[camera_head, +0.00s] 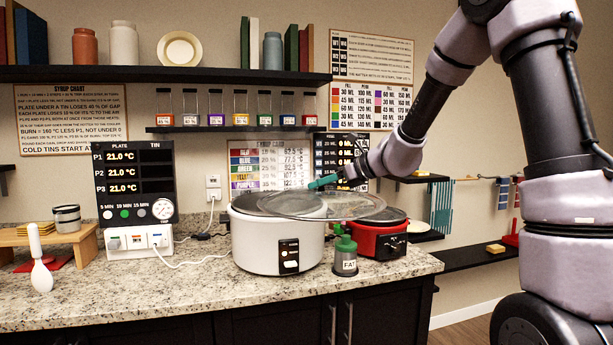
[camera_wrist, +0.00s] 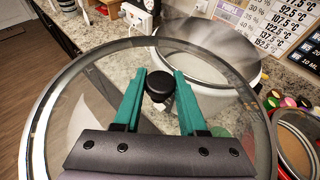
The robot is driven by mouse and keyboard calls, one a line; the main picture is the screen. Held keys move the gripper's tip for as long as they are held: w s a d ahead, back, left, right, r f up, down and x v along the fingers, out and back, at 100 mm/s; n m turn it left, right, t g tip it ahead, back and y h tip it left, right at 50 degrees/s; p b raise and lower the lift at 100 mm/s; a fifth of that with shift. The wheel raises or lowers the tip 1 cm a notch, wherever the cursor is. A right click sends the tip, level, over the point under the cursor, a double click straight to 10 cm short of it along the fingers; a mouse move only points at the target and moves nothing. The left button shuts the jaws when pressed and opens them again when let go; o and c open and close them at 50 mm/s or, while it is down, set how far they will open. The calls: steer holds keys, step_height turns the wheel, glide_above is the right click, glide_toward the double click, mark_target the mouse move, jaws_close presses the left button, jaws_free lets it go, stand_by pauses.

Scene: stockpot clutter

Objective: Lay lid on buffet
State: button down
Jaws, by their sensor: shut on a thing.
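The lid (camera_head: 345,206) is a round clear glass disc with a metal rim and a black knob (camera_wrist: 160,87). My gripper (camera_head: 325,182) has teal fingers, shown in the wrist view (camera_wrist: 160,77) on either side of the knob, and is shut on it. The lid is held roughly level in the air, overlapping the right part of the white pot (camera_head: 268,250) and the red cooker (camera_head: 375,240) in the head view. In the wrist view the pot's open mouth (camera_wrist: 222,62) shows beyond the lid. The granite-topped counter (camera_head: 205,290), perhaps the buffet, lies below.
A green-topped FAT bottle (camera_head: 344,257) stands before the pots, close under the lid's edge. A control panel (camera_head: 136,190), a white spoon (camera_head: 39,258) and a wooden stand (camera_head: 85,242) are at left. Bare counter shows between spoon and pot. Shelves hang above.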

steer(key=w+d+f+m+t+h, duration=0.1)
steer(key=d+f, duration=0.3)
steer(key=d, duration=0.4)
steer(key=w+d+f+m+t+h, duration=0.1)
steer(key=d+f+m+t+h, duration=0.2)
steer(key=d, duration=0.5)
steer(key=w+d+f+m+t+h, duration=0.1)
steer(key=d+f+m+h, duration=0.2)
steer(key=d+f, duration=0.3)
steer(key=shift+d+f+m+t+h, duration=0.35)
steer(key=shift+d+m, duration=0.25)
steer(key=shift+d, duration=0.35)
